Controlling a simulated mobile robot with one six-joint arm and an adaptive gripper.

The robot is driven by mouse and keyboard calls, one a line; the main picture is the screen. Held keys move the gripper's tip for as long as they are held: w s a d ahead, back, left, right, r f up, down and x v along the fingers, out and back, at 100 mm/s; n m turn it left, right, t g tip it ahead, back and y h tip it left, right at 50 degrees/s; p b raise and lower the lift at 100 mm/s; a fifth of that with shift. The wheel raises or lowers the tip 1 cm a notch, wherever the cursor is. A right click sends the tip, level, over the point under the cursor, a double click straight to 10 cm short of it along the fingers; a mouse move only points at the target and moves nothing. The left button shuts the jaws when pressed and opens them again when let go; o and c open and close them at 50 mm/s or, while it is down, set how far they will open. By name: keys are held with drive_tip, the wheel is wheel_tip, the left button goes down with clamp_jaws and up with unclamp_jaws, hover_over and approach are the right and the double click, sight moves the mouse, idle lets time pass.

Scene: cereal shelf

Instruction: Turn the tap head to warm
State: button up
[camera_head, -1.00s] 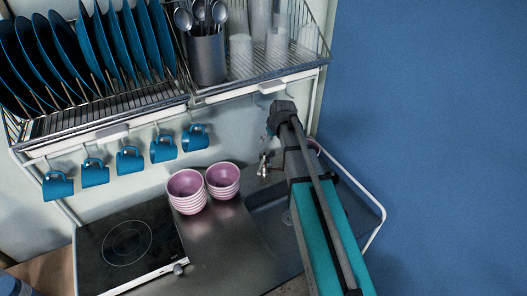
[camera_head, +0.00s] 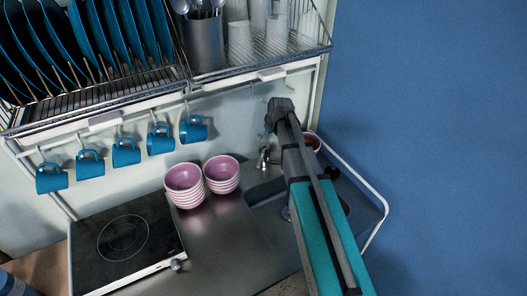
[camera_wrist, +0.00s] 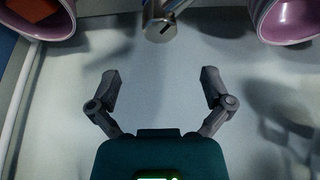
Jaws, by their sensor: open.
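The metal tap (camera_head: 263,158) stands at the back of the counter beside the sink, partly beside my arm in the head view. In the wrist view the tap head (camera_wrist: 160,22) shows at the top middle as a metal cylinder with a dark slot. My gripper (camera_wrist: 160,82) is open and empty, its two fingers spread on either side, with the tap head beyond the fingertips and between their lines. They do not touch it. In the head view my arm hides the fingers and part of the sink (camera_head: 268,212).
Stacked pink bowls (camera_head: 184,184) stand left of the tap, by the hob (camera_head: 123,240). A pink bowl (camera_head: 312,141) is right of the tap, behind my arm. Blue mugs (camera_head: 193,129) hang under the dish rack (camera_head: 110,118) above. A white rail (camera_head: 360,185) edges the counter.

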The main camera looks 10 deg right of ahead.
sight(264, 146)
drive_tip(key=shift+b+x, duration=4.4)
drive_tip(key=shift+x, duration=0.7)
drive_tip(key=shift+w+a, duration=0.1)
drive_tip(key=c, duration=1.2)
drive_tip(key=shift+a, duration=0.25)
drive_tip(key=shift+c, duration=0.6)
drive_tip(key=shift+d, duration=0.2)
drive_tip(key=shift+a, duration=0.15)
